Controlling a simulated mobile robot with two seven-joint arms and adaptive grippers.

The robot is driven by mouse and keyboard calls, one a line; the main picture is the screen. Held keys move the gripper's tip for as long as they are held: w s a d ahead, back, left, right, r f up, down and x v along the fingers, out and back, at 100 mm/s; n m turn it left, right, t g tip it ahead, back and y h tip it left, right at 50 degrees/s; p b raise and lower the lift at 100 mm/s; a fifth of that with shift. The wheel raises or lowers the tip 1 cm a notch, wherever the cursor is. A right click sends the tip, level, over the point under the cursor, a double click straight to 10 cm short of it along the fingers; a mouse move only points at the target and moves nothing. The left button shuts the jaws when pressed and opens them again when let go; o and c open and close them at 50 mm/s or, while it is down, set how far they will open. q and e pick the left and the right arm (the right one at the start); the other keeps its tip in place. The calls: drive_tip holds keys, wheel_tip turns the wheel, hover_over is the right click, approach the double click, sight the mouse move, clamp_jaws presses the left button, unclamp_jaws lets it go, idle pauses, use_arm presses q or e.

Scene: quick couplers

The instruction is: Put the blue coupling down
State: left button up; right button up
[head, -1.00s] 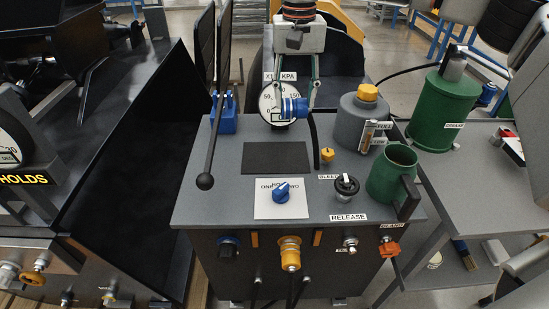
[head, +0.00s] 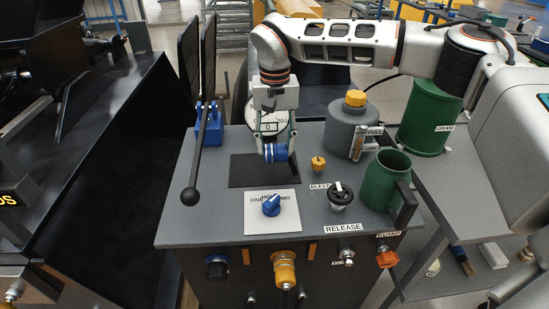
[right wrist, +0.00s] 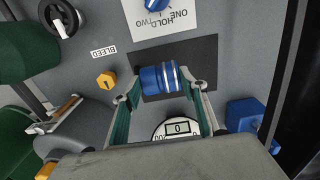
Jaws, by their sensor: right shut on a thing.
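The blue coupling (head: 275,152) is a short blue cylinder with pale bands. My right gripper (head: 274,140) is shut on it, pointing down, over the back part of the black mat (head: 246,174) on the grey bench top. In the right wrist view the coupling (right wrist: 160,78) lies crosswise between the two fingertips, with the mat (right wrist: 203,52) behind it. I cannot tell whether the coupling touches the mat. My left gripper is not in view.
A round gauge (head: 268,120) stands behind the gripper. A blue selector knob (head: 271,205) sits in front of the mat. A long black lever (head: 199,150) rises at left.

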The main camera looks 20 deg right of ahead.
sight(275, 151)
wheel_tip(275, 151, down, 4)
drive_tip(key=shift+f+b, duration=0.15)
drive_tip(key=shift+b, duration=0.2)
drive_tip(key=shift+f, duration=0.3)
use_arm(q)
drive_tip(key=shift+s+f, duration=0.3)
use_arm(e)
drive_tip(key=shift+r, duration=0.15)
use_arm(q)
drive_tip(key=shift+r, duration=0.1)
use_arm(e)
drive_tip(key=o, duration=1.2)
drive_tip(key=shift+f, duration=0.2)
